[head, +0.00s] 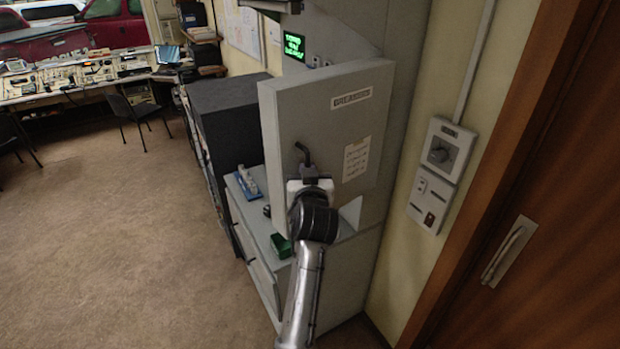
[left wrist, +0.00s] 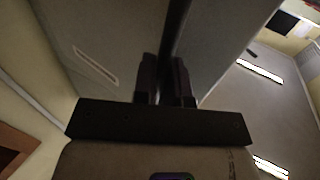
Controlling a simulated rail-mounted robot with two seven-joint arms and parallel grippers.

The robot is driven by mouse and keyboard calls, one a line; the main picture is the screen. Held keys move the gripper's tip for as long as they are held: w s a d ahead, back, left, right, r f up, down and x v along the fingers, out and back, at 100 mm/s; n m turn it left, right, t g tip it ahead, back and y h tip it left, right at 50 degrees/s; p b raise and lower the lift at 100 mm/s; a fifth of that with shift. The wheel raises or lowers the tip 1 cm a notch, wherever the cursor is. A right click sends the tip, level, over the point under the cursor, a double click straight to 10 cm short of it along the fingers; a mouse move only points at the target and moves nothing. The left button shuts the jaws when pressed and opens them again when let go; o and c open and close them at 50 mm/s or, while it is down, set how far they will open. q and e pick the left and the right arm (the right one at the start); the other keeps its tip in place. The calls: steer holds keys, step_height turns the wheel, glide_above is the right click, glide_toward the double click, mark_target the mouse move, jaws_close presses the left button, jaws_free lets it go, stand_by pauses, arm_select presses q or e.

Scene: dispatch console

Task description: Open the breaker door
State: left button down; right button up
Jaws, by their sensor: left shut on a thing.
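The breaker door (head: 325,125) is a pale grey panel with a "BREAKERS" label (head: 351,97) and a paper notice, on the tall grey cabinet in the head view. A dark bent handle (head: 303,152) shows near its left side. My left gripper (head: 308,174) is at this handle, its fingers mostly hidden by the hand. In the left wrist view, the two fingers (left wrist: 166,85) are shut on the dark handle bar (left wrist: 178,35), with the door face (left wrist: 100,50) beside them. I cannot tell how far the door stands from its frame. My right gripper is not in view.
A grey counter below the door holds a blue item (head: 247,183) and a green box (head: 281,246). A wall switch box (head: 441,150) and a brown door (head: 540,200) are to the right. Open carpet (head: 110,240) lies to the left.

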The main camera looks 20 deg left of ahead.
arm_select(q)
steer(key=shift+w+d+f, duration=0.1)
steer(key=shift+f, duration=0.1)
steer(key=c, duration=1.2)
jaws_free()
steer(key=shift+w+r, duration=0.1)
steer(key=shift+r, duration=0.05)
steer(key=shift+r, duration=0.1)
steer(key=shift+r, duration=0.2)
step_height(320, 180, up, 4)
steer(key=shift+d+f+b, duration=0.1)
steer(key=shift+f+b, duration=0.05)
steer(key=shift+b, duration=0.65)
steer(key=s+d+r+b, duration=0.2)
steer(key=d+r, duration=0.4)
steer(key=d, duration=0.5)
steer(key=shift+s+r+b, duration=0.35)
steer(key=shift+s+r, duration=0.05)
steer(key=shift+s, duration=0.2)
